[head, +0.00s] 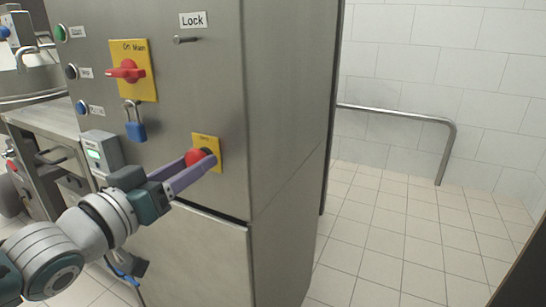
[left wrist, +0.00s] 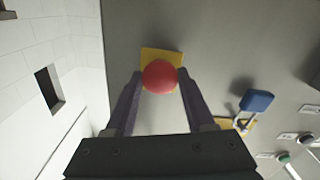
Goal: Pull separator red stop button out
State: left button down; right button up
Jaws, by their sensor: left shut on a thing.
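The red stop button (head: 196,156) sits on a yellow plate (head: 207,141) low on the front of the steel cabinet. My left gripper (head: 203,161) is at the button, its purple fingers on either side of it and shut on it. In the left wrist view, the round red button (left wrist: 160,76) lies between the two fingertips (left wrist: 160,80), with the yellow plate (left wrist: 161,55) behind it. How far the button stands out from the plate cannot be told. My right gripper is not in view.
Above are a red main switch (head: 127,71) on a yellow plate, a blue padlock (head: 135,130) and a "Lock" label (head: 193,20) over a peg. A small grey box (head: 101,152) with a green display is left of the button. Tiled floor (head: 400,235) is clear at right.

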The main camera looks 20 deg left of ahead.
pick_arm(q)
jog(key=shift+s+r+p, duration=0.2)
jog(key=shift+s+p, duration=0.1)
jog(key=shift+p, duration=0.3)
jog(key=shift+s+f, duration=0.1)
jog(key=c, duration=0.6)
grip_release()
jog(key=shift+o, duration=1.4)
jog(key=shift+s+f, duration=0.1)
jog(key=shift+s, duration=0.1)
jog(key=shift+o, duration=0.4)
jog(key=s+p, duration=0.2)
jog(key=s, duration=0.7)
jog(key=shift+s+a, duration=0.4)
jog(key=shift+a, duration=0.05)
